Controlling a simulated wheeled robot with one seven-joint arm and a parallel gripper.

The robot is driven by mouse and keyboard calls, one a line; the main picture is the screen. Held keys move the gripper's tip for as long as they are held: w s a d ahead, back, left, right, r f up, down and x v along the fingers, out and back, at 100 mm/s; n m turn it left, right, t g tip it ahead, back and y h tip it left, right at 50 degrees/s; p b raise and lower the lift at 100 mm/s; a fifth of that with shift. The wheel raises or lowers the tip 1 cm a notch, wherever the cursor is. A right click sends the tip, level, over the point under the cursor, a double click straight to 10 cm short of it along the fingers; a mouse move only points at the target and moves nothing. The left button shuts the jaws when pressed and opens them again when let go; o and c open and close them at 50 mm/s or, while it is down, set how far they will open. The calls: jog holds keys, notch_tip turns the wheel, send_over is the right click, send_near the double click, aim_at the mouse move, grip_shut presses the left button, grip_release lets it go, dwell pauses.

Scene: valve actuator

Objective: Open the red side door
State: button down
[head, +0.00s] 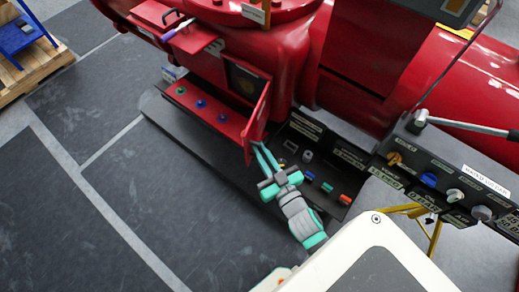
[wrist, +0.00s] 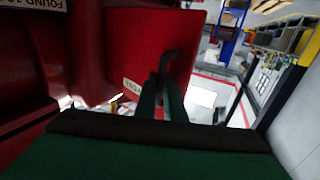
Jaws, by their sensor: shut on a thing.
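The red side door (head: 258,115) stands swung out from the red valve body, and a dark opening with a round brownish part shows behind it. In the wrist view the red door panel (wrist: 150,40) fills the upper middle, with a dark bent handle (wrist: 172,62) on it. My gripper (head: 262,158) is at the door's lower outer edge. In the wrist view its fingers (wrist: 163,103) are closed on the handle. The exact grip on the handle is partly hidden by the fingers.
A control panel (head: 450,185) with knobs and a lever (head: 465,127) stands to the right. A small red shelf (head: 195,38) juts out at the upper left. A red ledge with buttons (head: 200,108) lies left of the door. The dark floor mats (head: 150,180) on the left are clear.

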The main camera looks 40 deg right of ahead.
jog(key=shift+s+d+f, duration=0.1)
jog(key=shift+d, duration=0.3)
jog(key=c, duration=1.8)
grip_release()
jog(key=shift+c, duration=0.2)
jog(key=shift+a, duration=0.1)
jog(key=shift+a+f, duration=0.1)
jog(key=shift+a, duration=0.05)
jog(key=shift+w, duration=0.2)
jog(key=s+a, duration=0.1)
jog(key=s, duration=1)
jog(key=shift+a, duration=0.4)
jog(key=shift+w, duration=0.1)
jog(key=s+a+f+n+g+y, duration=0.1)
jog(key=s+a, duration=0.3)
jog(key=a, duration=0.8)
jog(key=s+a+f+n+g+y, duration=0.1)
jog(key=s+a, duration=0.3)
jog(key=a, duration=0.7)
jog(key=shift+s+a+y, duration=0.4)
jog(key=shift+y, duration=0.2)
